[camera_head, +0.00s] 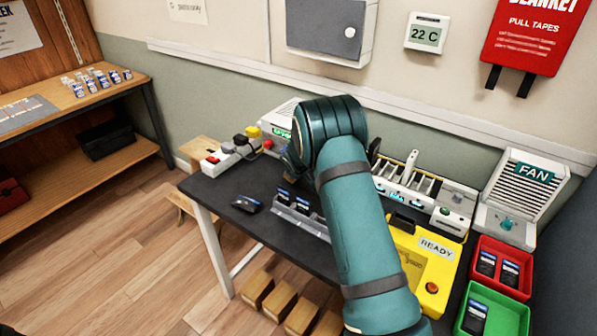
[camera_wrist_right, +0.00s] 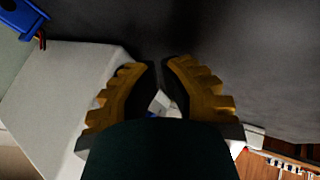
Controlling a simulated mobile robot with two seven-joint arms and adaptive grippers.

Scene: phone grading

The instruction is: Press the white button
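My right arm comes in from the bottom right of the head view and reaches over the dark table. Its wrist hides most of my right gripper and what lies just beyond it. In the right wrist view the yellow and black fingers of my right gripper (camera_wrist_right: 161,68) have their tips together or nearly so, with nothing seen held. A pale box (camera_wrist_right: 65,90) is beside the left finger, and a small white part shows between the fingers. A pale device with a green display (camera_head: 276,121) stands behind the wrist. I cannot make out a white button clearly. My left gripper is not in view.
A power strip (camera_head: 213,161) with plugs lies at the table's left. A yellow READY machine (camera_head: 424,262), a red tray (camera_head: 478,290), a green tray (camera_head: 510,318) and a fan unit (camera_head: 517,195) fill the right.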

